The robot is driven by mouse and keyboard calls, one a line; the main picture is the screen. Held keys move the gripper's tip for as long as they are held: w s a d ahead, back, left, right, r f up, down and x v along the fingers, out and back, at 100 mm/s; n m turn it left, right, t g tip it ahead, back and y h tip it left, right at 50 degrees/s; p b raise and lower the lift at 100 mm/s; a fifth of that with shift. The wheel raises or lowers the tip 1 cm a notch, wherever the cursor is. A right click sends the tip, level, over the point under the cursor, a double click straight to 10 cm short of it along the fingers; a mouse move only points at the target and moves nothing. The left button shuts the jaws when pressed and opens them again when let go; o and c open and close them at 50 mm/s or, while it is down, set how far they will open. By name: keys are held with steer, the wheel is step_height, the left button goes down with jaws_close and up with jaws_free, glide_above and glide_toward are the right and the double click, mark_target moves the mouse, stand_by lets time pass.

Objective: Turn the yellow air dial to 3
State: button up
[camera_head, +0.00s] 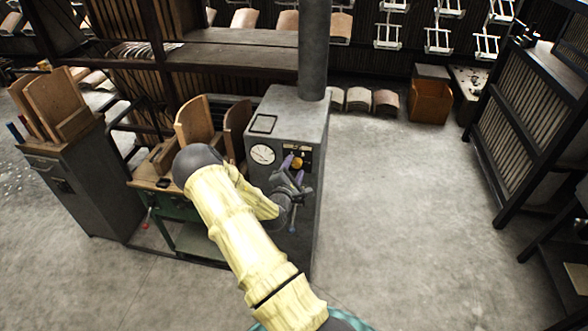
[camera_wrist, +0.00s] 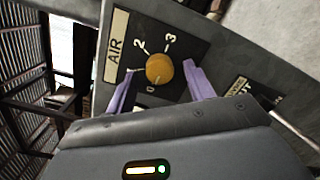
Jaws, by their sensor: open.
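The yellow air dial (camera_wrist: 159,68) is a round knob on a black plate beside a pale AIR label (camera_wrist: 116,46). The marks 0, 2 and 3 read around it in the wrist view; another mark near the left finger is partly hidden. I cannot tell which mark the dial points to. In the head view the dial (camera_head: 297,163) is on the front of a grey cabinet (camera_head: 302,110). My gripper (camera_wrist: 160,70) is open, with one purple finger on each side of the dial. I cannot tell whether the fingers touch it. It also shows in the head view (camera_head: 293,168).
A round white gauge (camera_head: 262,154) is left of the dial on the cabinet. A second label (camera_wrist: 240,88) is right of my gripper. A bench with wooden boards (camera_head: 194,120) stands left of the cabinet. The concrete floor (camera_head: 410,200) to the right is clear.

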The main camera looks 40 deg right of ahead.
steer(key=c, duration=1)
